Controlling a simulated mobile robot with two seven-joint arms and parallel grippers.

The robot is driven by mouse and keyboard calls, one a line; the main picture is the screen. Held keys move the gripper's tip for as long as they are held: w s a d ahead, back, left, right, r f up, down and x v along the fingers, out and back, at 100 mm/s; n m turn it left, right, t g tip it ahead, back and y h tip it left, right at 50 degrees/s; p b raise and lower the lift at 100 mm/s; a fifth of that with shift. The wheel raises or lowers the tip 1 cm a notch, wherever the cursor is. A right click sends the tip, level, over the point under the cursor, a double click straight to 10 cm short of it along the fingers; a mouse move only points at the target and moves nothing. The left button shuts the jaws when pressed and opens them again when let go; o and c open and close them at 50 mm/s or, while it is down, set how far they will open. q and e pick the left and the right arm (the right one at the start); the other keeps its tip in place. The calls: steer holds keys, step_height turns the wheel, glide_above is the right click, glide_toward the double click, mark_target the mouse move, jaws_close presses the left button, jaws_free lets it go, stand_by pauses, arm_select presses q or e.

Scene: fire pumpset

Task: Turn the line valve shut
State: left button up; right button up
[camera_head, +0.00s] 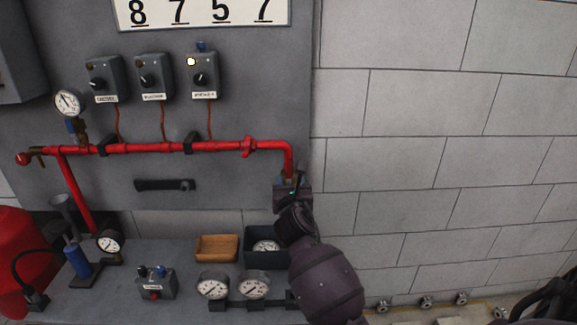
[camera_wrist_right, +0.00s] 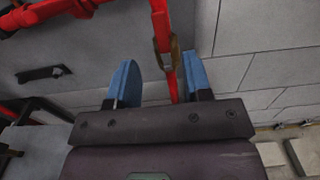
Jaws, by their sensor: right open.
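The red pipe (camera_head: 220,147) runs along the grey panel and bends down at its right end. My right gripper (camera_head: 289,182) is at the lower end of that bend and hides most of what is there. In the right wrist view, a brass-coloured fitting (camera_wrist_right: 168,62), seemingly the line valve, sits on the red vertical part. A narrow red piece (camera_wrist_right: 172,88) extends below it. The blue fingers of my right gripper (camera_wrist_right: 158,84) are open, one on each side of this red piece, with a visible gap at left. Contact at the right finger cannot be told. My left gripper is not in view.
Below are a wooden tray (camera_head: 204,260), a dark bin (camera_head: 254,232) holding a gauge, and two gauges (camera_head: 213,286) (camera_head: 254,285) on the bench. Three switch boxes (camera_head: 152,78) hang above the pipe. The block wall (camera_head: 420,150) at right is bare.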

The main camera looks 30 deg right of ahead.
mark_target(289, 166)
steer(key=b+x, duration=0.1)
steer(key=x, duration=0.9)
steer(key=shift+c, duration=0.2)
jaws_close()
